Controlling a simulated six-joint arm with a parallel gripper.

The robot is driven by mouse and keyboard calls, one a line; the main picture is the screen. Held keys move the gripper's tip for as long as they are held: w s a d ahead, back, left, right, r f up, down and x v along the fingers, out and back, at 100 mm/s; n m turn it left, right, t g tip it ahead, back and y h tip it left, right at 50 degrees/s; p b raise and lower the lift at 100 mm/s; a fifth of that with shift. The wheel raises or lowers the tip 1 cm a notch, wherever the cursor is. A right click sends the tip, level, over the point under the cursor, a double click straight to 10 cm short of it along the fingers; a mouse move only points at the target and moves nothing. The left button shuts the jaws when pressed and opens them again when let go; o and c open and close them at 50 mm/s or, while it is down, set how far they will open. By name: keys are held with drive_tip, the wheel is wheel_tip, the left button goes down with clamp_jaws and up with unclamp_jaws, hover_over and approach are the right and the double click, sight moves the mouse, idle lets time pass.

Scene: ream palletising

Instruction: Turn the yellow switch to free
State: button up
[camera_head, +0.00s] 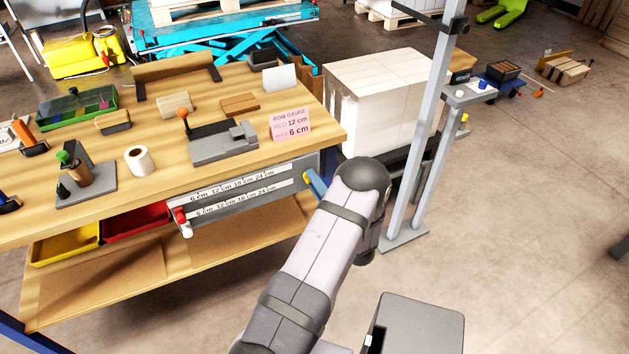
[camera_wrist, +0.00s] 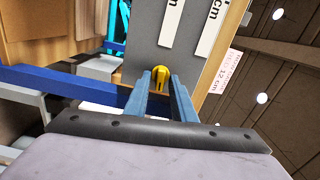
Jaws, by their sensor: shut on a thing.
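The yellow switch (camera_wrist: 160,79) shows in the wrist view, on the grey panel (camera_wrist: 158,55) with white scale strips. My gripper (camera_wrist: 161,86) has its two blue fingers on either side of the switch and is shut on it. In the head view, the blue fingers of my gripper (camera_head: 315,185) reach the right end of the grey scale panel (camera_head: 240,204) on the front of the workbench. The switch cannot be made out clearly there. Any marking for its positions is not readable.
The wooden workbench (camera_head: 230,85) holds a grey fixture (camera_head: 222,147), a pink gauge card (camera_head: 290,124) and a tape roll (camera_head: 139,160). A red-and-white knob (camera_head: 182,222) sits at the panel's left end. A grey post (camera_head: 428,130) stands right of my arm. Open floor lies at right.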

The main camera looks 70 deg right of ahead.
drive_tip(key=shift+m, duration=0.6)
drive_tip(key=o, duration=0.7)
drive_tip(key=shift+s, duration=0.1)
drive_tip(key=v, duration=0.7)
drive_tip(key=shift+b, duration=0.45)
drive_tip(key=shift+a, duration=0.15)
